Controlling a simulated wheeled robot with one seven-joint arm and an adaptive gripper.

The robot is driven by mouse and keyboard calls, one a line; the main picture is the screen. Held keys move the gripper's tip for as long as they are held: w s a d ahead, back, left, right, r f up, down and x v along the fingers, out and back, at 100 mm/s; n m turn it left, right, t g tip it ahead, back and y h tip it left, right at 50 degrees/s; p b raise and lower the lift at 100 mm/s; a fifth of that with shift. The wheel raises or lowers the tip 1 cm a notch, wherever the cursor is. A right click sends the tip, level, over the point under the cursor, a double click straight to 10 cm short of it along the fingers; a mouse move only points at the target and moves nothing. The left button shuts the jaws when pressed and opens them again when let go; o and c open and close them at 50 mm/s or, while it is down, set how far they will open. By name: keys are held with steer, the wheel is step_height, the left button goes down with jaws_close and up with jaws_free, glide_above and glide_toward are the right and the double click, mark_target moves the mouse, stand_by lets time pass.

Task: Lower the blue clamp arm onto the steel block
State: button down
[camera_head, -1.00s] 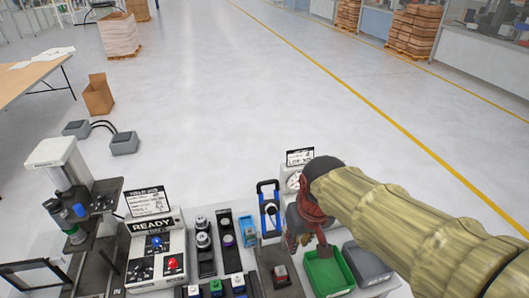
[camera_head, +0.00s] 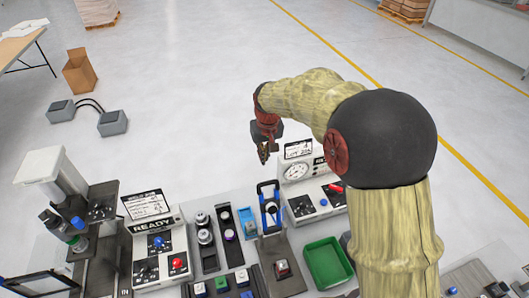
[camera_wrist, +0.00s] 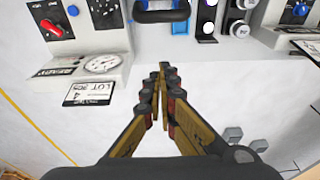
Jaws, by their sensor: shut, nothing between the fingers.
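The blue clamp arm (camera_head: 277,212) stands raised at the far end of a dark base plate, with a black bar across its top. In the wrist view its black bar (camera_wrist: 162,16) shows at the top edge. A small steel block (camera_head: 282,267) with a reddish part sits at the near end of the same plate, apart from the arm. My gripper (camera_head: 263,155) is beyond the clamp, past the table's far edge, and touches nothing. In the wrist view its fingers (camera_wrist: 165,72) are closed together and empty, pointing toward the clamp. The block is not visible in the wrist view.
A gauge panel (camera_head: 297,172) with a lot sign stands right of the clamp. A blue bin (camera_head: 248,222) and rows of knobs stand left. A green tray (camera_head: 326,262) lies right of the block. The READY panel (camera_head: 157,247) is further left.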

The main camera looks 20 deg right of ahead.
steer(key=s+f, duration=0.1)
steer(key=s+f+p, duration=0.1)
steer(key=f, duration=0.3)
steer(key=shift+s, duration=0.4)
steer(key=shift+s, duration=0.1)
steer(key=shift+f, duration=0.1)
